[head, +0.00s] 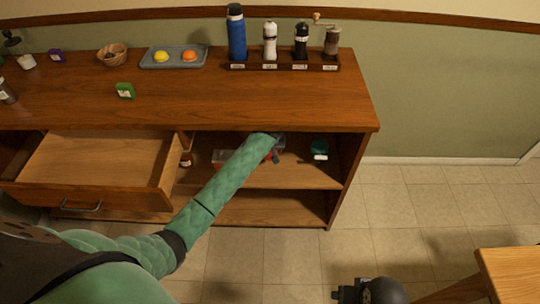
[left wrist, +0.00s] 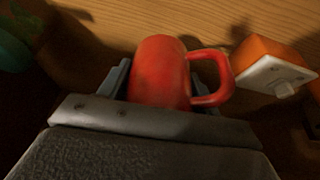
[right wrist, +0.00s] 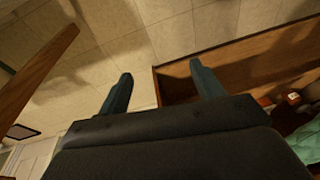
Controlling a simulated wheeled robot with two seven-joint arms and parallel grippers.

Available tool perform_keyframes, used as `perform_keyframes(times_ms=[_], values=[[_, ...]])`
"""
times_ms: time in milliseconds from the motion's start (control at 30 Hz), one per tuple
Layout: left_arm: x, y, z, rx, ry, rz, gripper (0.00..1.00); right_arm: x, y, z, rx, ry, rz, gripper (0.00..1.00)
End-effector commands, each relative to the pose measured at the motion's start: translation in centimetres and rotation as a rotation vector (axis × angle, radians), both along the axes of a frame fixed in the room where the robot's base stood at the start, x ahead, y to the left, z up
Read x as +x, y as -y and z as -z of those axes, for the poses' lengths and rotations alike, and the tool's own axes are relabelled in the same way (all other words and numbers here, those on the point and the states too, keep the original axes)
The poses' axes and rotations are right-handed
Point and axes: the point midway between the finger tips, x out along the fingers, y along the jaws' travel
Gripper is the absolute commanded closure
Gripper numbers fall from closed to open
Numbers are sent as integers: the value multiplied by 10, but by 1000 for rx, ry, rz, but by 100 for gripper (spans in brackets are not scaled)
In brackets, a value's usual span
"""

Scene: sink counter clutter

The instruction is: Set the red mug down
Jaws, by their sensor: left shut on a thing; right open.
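The red mug (left wrist: 160,72) is between the two fingers of my left gripper (left wrist: 160,85) in the left wrist view, its handle pointing right. The gripper is shut on it. In the head view my left arm reaches into the upper compartment of the open shelf, and only a small red part of the mug (head: 270,157) shows beside the arm. The wooden shelf surface (left wrist: 240,22) lies close to the mug; I cannot tell whether they touch. My right gripper (right wrist: 162,88) is open and empty, with the floor and a wooden edge beyond it.
An orange item with a white plate (left wrist: 275,72) is close to the mug handle's right. A green item (head: 319,147) stands in the shelf right of my arm; a small jar (head: 186,160) is left. The open drawer (head: 95,165) juts out at left. The counter top (head: 230,100) is mostly clear.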

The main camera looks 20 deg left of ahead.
Motion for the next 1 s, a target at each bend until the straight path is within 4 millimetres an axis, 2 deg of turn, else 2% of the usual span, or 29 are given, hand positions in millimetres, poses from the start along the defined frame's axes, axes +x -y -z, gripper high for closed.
perform_keyframes(times_ms=[67,200,467,633,700,767,1000], values=[[15,-4,-3,0,1,0,68,0,3,-5,-5,-4,5,34],[12,-3,20,0,-2,1,68,-3,10,-9,-17,-23,14,34],[12,-3,39,0,-1,1,68,-5,12,-13,-25,-33,15,34],[12,-3,63,1,-1,1,68,-4,15,-18,-31,-37,18,34],[15,-4,65,0,1,0,68,2,16,1,-39,-40,16,34],[16,-4,67,-1,1,0,68,4,16,9,-42,-41,16,34],[16,-4,69,-1,1,0,68,5,14,12,-38,-39,16,34]])
